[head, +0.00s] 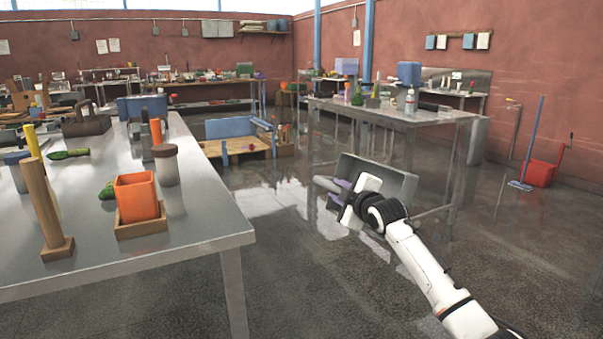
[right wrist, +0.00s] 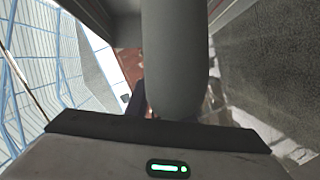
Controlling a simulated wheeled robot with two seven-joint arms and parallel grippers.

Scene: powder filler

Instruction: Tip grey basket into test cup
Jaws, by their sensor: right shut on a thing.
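The grey basket (head: 388,176) is held in the air over the floor, right of the near metal table in the head view. It looks tilted, and its inside is hidden. My right gripper (head: 345,196) is shut on the basket's grey handle (right wrist: 174,62), which fills the middle of the right wrist view. An orange square cup (head: 136,196) stands upright in a small wooden holder (head: 143,228) at the near table's right edge. It may be the test cup; no label shows. The basket is well to the right of this cup, apart from it. My left gripper is not in view.
The near metal table (head: 193,222) also bears a grey jar with a dark lid (head: 166,168), a wooden post on a base (head: 42,205) and green-handled tools. Another metal table (head: 440,115) stands behind the basket. The floor between the tables is mostly clear.

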